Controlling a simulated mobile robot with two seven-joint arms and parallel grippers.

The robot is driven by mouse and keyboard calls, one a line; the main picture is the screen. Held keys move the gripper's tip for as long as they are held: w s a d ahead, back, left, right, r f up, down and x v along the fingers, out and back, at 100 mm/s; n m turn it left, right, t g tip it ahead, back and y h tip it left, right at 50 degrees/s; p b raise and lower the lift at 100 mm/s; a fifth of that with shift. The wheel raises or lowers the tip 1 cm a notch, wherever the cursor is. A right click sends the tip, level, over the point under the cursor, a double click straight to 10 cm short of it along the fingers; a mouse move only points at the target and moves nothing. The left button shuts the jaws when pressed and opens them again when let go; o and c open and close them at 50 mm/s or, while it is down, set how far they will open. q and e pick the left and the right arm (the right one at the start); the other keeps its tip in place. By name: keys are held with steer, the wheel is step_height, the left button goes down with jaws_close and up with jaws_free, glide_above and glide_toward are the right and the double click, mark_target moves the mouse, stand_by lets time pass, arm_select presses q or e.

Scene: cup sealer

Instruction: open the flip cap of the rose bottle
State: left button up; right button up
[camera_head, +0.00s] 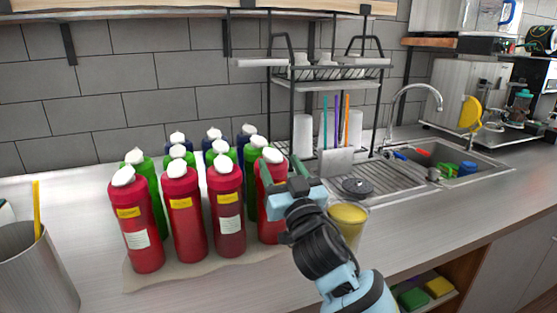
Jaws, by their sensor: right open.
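Several rose-red bottles with white caps stand upright in the front row on the counter. The rightmost rose bottle (269,222) is the one closest to my right gripper (284,174). Its white cap (272,155) shows at the top; whether the flip part is raised is too small to tell. My right gripper is open, at the upper right side of this bottle, just below cap height, and partly covers it. I cannot tell if the fingers touch it. The other rose bottles (227,210), (184,215) and (136,222) stand to its left. My left gripper is not in view.
Green bottles (253,157) and dark blue ones stand close behind. A yellow-filled cup (347,222) stands right of my right gripper. A dish rack (330,85) and sink (450,160) lie farther right. A metal bin (38,275) is at the left edge.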

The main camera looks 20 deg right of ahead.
mark_target(272, 155)
steer(key=shift+x, duration=1.1)
steer(key=shift+c, duration=0.3)
jaws_close()
